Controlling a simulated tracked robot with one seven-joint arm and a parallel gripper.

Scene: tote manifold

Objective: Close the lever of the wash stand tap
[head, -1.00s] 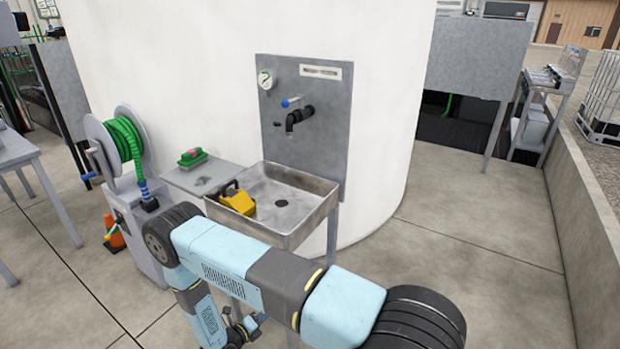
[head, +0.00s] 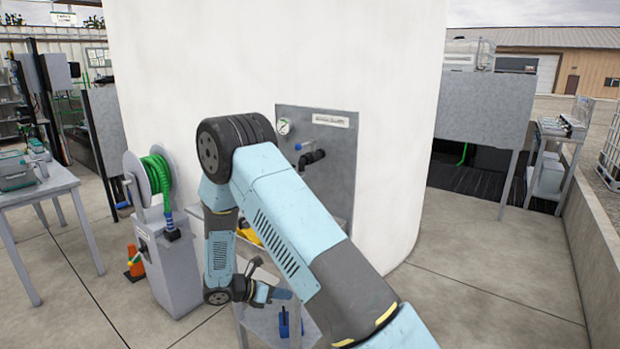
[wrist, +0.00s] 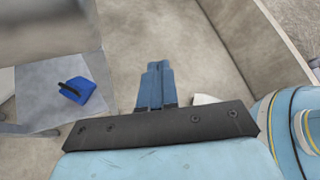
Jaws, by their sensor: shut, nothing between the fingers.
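The tap (head: 312,157) is black and sticks out of a grey back panel (head: 335,190) in the head view. My arm crosses in front and hides the lower panel and most of the basin. My gripper (head: 284,294) is low in front of the stand, well below the tap and lever. In the wrist view its blue fingers (wrist: 155,72) are together with nothing between them. The tap is not in the wrist view.
A pressure gauge (head: 284,127) is left of the lever. A yellow object (head: 250,236) shows partly behind my arm. A blue item (wrist: 78,91) lies on the stand's lower shelf. A green hose reel (head: 158,180) stands left. Floor at right (head: 480,290) is clear.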

